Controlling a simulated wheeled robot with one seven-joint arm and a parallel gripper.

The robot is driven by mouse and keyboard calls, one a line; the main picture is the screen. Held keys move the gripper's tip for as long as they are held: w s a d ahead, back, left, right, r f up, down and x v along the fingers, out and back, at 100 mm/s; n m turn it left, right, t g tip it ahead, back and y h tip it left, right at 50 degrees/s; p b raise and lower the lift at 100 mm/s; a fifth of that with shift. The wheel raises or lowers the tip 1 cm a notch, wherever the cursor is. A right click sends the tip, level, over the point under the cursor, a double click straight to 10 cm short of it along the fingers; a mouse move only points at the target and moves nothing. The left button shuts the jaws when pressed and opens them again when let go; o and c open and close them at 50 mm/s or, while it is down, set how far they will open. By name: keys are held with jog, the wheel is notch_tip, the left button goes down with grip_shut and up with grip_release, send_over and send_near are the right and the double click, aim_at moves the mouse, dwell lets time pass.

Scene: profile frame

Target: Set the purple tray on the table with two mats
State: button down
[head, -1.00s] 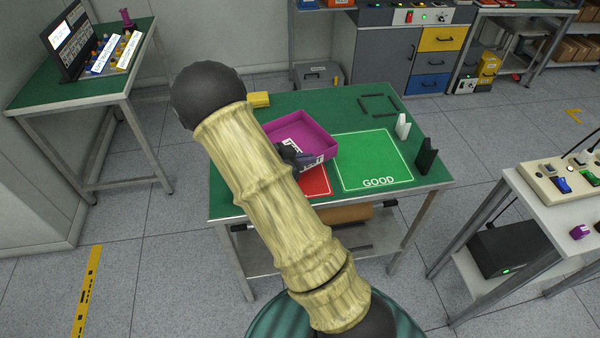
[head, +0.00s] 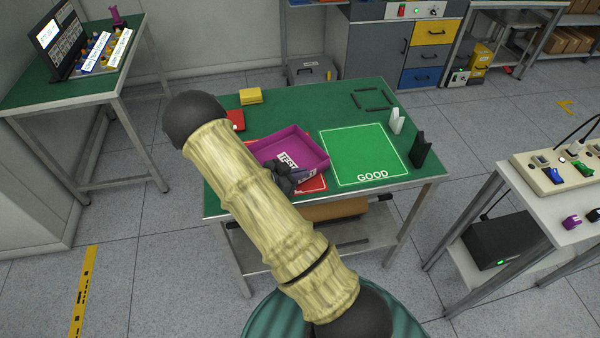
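The purple tray (head: 318,151) is at the middle of the green-topped table (head: 300,102), over the red mat (head: 315,184), which shows only in part. The tray's right corner overlaps the left edge of the green mat (head: 362,153) marked GOOD. A white label reading TEST shows inside it. My dark gripper (head: 287,178) is at the tray's near wall and appears shut on it; my forearm hides part of the grip. I cannot tell whether the tray's underside touches the table.
A yellow block (head: 251,96) and a red object (head: 235,120) are at the table's back left. Black corner pieces (head: 372,99) lie at the back. A white stand (head: 396,121) and a black stand (head: 420,150) stand along the right edge. A side table (head: 535,205) is at right.

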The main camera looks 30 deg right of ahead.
jog(key=shift+f, duration=0.1)
jog(key=c, duration=1.6)
grip_release()
jog(key=shift+c, duration=0.2)
jog(key=shift+a+r, duration=0.1)
jog(key=shift+r, duration=0.15)
jog(key=v, duration=1.2)
jog(key=shift+b, duration=0.35)
